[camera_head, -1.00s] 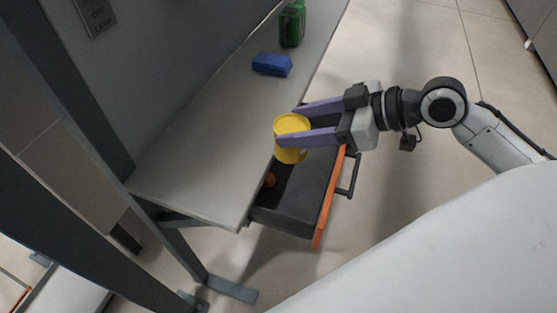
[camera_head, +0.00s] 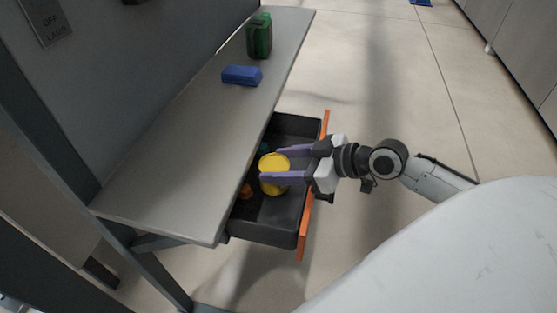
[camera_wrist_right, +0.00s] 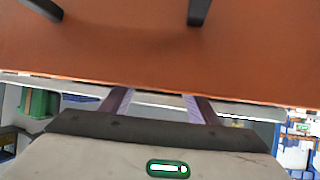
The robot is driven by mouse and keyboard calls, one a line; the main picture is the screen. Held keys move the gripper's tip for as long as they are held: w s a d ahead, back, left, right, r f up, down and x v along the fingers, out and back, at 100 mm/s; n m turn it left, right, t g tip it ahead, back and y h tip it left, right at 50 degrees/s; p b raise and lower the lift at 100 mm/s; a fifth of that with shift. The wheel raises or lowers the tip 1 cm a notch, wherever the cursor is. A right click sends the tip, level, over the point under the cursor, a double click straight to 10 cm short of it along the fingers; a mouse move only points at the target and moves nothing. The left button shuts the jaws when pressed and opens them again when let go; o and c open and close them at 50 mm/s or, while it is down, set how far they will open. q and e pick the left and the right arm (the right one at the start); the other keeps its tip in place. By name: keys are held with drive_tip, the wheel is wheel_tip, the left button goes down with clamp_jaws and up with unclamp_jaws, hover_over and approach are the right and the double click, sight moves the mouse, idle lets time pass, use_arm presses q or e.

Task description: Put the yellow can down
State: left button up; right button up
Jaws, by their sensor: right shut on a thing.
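The yellow can (camera_head: 273,188) is between the purple fingers of my right gripper (camera_head: 275,167), which is shut on it. In the head view the can is over the open dark drawer (camera_head: 275,222) with the orange front; whether it touches the drawer floor I cannot tell. In the right wrist view the fingers (camera_wrist_right: 155,103) pass behind the orange drawer front (camera_wrist_right: 130,60), which hides the can. My left gripper is not in view.
The grey shelf (camera_head: 180,165) runs above the drawer. On it stand a blue block (camera_head: 242,75) and a green canister (camera_head: 259,37). A small orange item (camera_head: 246,191) and a teal item (camera_head: 264,147) lie inside the drawer.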

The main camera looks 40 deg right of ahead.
sight(281, 159)
drive_tip(key=w, duration=0.2)
drive_tip(key=d, duration=0.1)
drive_tip(key=shift+w+f, duration=0.35)
drive_tip(key=shift+w, duration=0.05)
drive_tip(key=shift+d+f, duration=0.1)
drive_tip(key=shift+f, duration=0.05)
drive_tip(key=shift+f+b, duration=0.15)
drive_tip(key=shift+b, duration=0.15)
drive_tip(key=o, duration=1.3)
drive_tip(key=shift+s+f, duration=0.1)
drive_tip(key=shift+r, duration=0.2)
drive_tip(key=p+v, duration=0.1)
drive_tip(key=v, duration=1.1)
